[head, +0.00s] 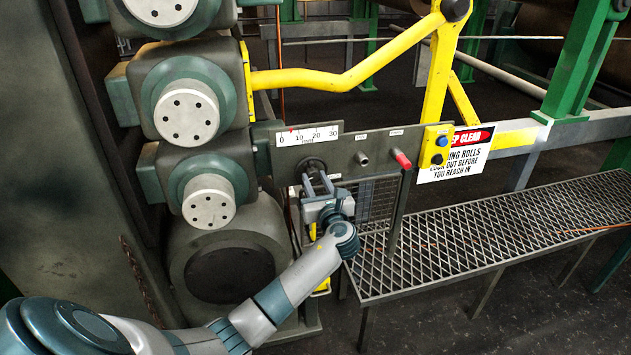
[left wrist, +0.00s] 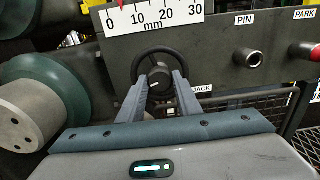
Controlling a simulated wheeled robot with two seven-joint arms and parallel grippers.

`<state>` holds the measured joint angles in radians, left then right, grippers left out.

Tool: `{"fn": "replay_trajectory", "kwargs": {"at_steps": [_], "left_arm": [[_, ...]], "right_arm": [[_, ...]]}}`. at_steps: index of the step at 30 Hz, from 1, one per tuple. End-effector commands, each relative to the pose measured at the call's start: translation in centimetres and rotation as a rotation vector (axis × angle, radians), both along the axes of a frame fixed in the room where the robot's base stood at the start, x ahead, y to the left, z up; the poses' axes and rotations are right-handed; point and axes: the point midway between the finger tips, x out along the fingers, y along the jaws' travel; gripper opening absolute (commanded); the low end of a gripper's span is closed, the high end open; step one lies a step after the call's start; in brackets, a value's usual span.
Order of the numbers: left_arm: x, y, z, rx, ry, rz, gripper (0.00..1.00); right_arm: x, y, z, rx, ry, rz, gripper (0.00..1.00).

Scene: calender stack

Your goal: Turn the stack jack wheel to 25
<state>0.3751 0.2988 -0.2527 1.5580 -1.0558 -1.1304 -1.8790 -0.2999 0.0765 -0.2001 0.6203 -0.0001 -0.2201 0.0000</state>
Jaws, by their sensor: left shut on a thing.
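The jack wheel is a black handwheel (head: 312,163) on the grey panel, below a white 0 to 30 mm scale (head: 309,135). A red pointer (head: 291,129) stands between 0 and 10, at about 5. In the left wrist view the wheel (left wrist: 137,60) shows its rim and a dark hub with a short white mark, above a partly covered JACK label. My left gripper (head: 317,178) reaches the wheel from the front, its two fingers (left wrist: 163,84) on either side of the hub, shut on the wheel. Exact finger contact is hard to see. My right gripper is out of view.
On the panel to the right are a PIN knob (head: 362,157) and a red PARK handle (head: 402,159). A yellow button box (head: 437,147) and a warning sign (head: 456,155) stand beyond. Large rolls are at the left; a grated walkway (head: 480,223) extends right.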

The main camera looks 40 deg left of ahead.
Motion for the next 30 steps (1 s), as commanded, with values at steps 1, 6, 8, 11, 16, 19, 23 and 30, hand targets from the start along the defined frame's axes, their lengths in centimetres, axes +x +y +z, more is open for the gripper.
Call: {"fn": "replay_trajectory", "kwargs": {"at_steps": [1, 6, 8, 11, 16, 19, 23, 30], "left_arm": [[-0.05, -0.05, -0.19, -0.026, -0.026, 0.0, 0.09], [-0.05, -0.03, -0.21, -0.105, -0.12, 0.0, 0.09], [-0.05, -0.05, -0.23, -0.129, -0.149, 0.0, 0.09], [-0.04, -0.07, -0.23, -0.162, -0.185, 0.0, 0.09], [-0.04, -0.02, -0.19, -0.194, -0.225, 0.0, 0.09], [-0.04, -0.02, -0.17, -0.202, -0.234, 0.0, 0.09], [-0.04, -0.02, -0.16, -0.204, -0.236, 0.0, 0.09], [-0.04, -0.03, -0.17, -0.203, -0.235, 0.0, 0.38]], "right_arm": [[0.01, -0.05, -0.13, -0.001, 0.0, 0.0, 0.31], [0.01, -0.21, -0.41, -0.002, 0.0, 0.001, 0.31], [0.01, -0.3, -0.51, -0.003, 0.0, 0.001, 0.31], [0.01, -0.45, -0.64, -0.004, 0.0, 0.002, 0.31], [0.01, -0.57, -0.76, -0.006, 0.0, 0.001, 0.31], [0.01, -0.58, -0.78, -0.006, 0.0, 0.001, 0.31], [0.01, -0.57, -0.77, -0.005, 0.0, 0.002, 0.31], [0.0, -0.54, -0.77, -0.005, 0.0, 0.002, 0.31]]}}
